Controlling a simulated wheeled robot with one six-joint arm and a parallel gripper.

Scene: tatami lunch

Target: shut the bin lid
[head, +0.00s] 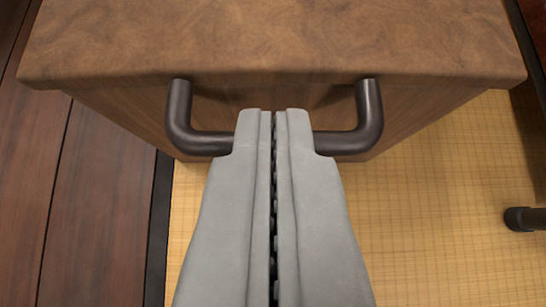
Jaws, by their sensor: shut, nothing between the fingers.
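My gripper (273,118) is in the middle of the head view with its two grey fingers together and nothing between them. Its tips point at the front of a wooden cabinet (120,108) with a brown mottled top (275,35). A dark metal bar handle (185,130) is fixed to the cabinet front. The fingers cover the middle of the bar, and I cannot tell whether they touch it. I cannot tell from this view whether this cabinet is the bin; no bin lid stands out as a separate part.
Yellow woven tatami (440,220) with a dark border (158,225) covers the floor below and right. Dark reddish wood planks (70,200) lie to the left. A dark rod-like end (522,219) juts in at the right edge.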

